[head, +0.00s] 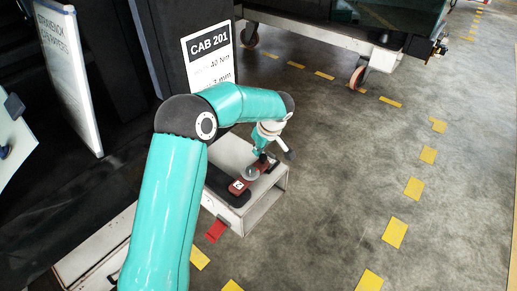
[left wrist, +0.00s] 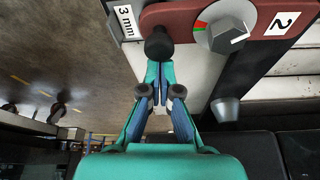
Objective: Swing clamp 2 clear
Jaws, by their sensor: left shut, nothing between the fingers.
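Clamp 2 is a dark red bar (left wrist: 187,14) with a white label "2" (left wrist: 282,23), a round dial with a green and red mark and a hex bolt (left wrist: 226,30), and a black knob (left wrist: 158,43) at its left end. In the head view, clamp 2 (head: 239,187) sits on top of a low pale box-shaped trolley part. My left gripper (left wrist: 160,66) is shut and empty, its fingertips just beside the black knob; whether they touch it I cannot tell. In the head view, my left wrist partly covers this area. My right gripper is not in view.
A white "3 mm" label (left wrist: 127,20) is beside the bar. A metal stud (left wrist: 225,109) stands to the right of my fingers. A "CAB 201" sign (head: 208,50) stands behind my arm. A red tag (head: 216,230) hangs at the box's front. The floor with yellow dashes at right is clear.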

